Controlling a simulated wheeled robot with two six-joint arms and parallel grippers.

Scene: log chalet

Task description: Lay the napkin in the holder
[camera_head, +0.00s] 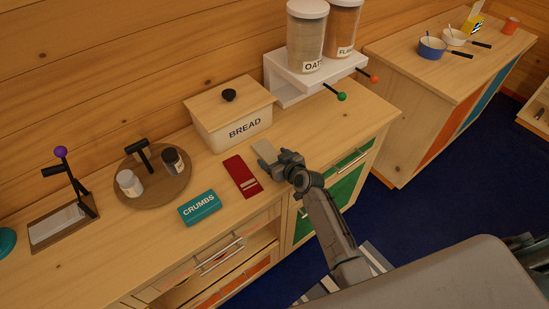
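A red folded napkin (242,176) with pale stripes near its front end lies flat on the wooden counter, in front of the bread box. The holder (63,222) stands at the left of the counter: a wooden tray with white sheets in it and a black arm topped by a purple ball. My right gripper (279,162) is just right of the napkin, apart from it, low over the counter. A pale flat piece (264,151) shows at its tip; I cannot tell whether it is held, nor the finger gap. My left gripper is not in view.
A teal CRUMBS box (200,208) and a round board (152,195) with two shakers stand between napkin and holder. The bread box (232,116) is behind the napkin. A white shelf (290,85) bears OATS and flour jars. Drawers below the counter stand partly open.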

